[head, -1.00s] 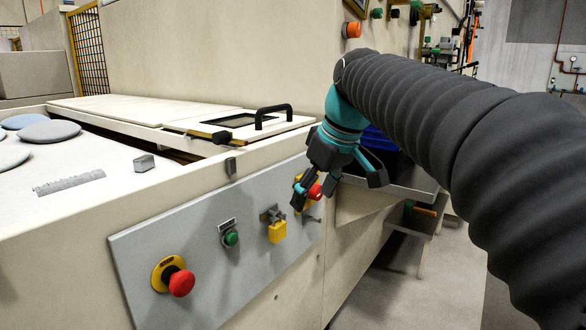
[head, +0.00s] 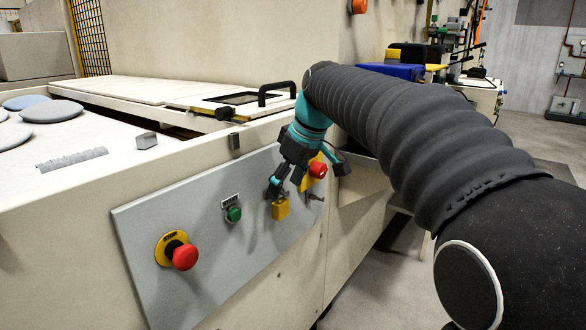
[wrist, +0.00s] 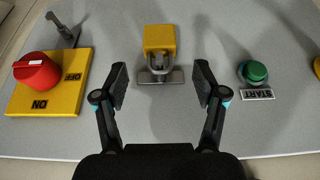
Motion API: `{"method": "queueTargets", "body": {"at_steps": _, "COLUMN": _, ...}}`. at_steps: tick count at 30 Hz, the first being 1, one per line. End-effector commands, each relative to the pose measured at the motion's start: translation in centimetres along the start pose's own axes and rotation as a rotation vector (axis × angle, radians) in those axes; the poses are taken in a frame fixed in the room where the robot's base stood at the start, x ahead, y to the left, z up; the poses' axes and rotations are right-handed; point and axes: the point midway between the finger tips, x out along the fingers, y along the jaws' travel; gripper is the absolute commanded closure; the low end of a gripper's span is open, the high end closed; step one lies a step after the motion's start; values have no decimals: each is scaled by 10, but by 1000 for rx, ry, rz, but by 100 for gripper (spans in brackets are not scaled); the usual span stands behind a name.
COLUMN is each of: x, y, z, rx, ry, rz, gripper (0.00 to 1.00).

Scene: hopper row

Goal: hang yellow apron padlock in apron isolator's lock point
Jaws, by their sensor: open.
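The yellow padlock (head: 281,208) hangs by its shackle from a small metal bracket on the grey panel. It also shows in the wrist view (wrist: 159,39), with the bracket (wrist: 160,77) just below it. My gripper (wrist: 161,80) is open and empty, its fingers apart on either side of the bracket and padlock. In the head view my gripper (head: 306,178) is at the panel, partly in front of the isolator. The isolator has a red knob (wrist: 37,71) on a yellow plate marked ON and OFF. A metal tab (wrist: 66,31) sits beside that plate.
A green start button (head: 233,214) and a red emergency button (head: 184,256) on yellow sit left along the panel (head: 140,225). A black handle (head: 277,88) is on the machine top above. Open floor lies to the right.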

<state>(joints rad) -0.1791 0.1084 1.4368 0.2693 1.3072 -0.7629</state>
Motion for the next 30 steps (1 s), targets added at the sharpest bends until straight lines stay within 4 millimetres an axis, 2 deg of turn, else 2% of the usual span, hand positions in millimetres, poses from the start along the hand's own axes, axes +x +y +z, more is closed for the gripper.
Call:
{"method": "queueTargets", "body": {"at_steps": 3, "x": 20, "y": 0, "z": 1, "rx": 0, "ry": -2, "rz": -2, "gripper": 29}}
{"method": "queueTargets", "body": {"at_steps": 9, "x": 40, "y": 0, "z": 0, "rx": 0, "ry": -2, "rz": -1, "gripper": 29}}
{"method": "queueTargets", "body": {"at_steps": 21, "x": 46, "y": 0, "z": 0, "rx": 0, "ry": 0, "rz": 0, "gripper": 29}}
{"method": "queueTargets", "body": {"at_steps": 22, "x": 46, "y": 0, "z": 0, "rx": 0, "ry": 0, "rz": 0, "gripper": 32}}
{"method": "queueTargets", "body": {"at_steps": 27, "x": 46, "y": 0, "z": 0, "rx": 1, "ry": 0, "rz": 0, "gripper": 74}}
{"method": "queueTargets", "body": {"at_steps": 30, "x": 46, "y": 0, "z": 0, "rx": 1, "ry": -1, "rz": 0, "gripper": 94}}
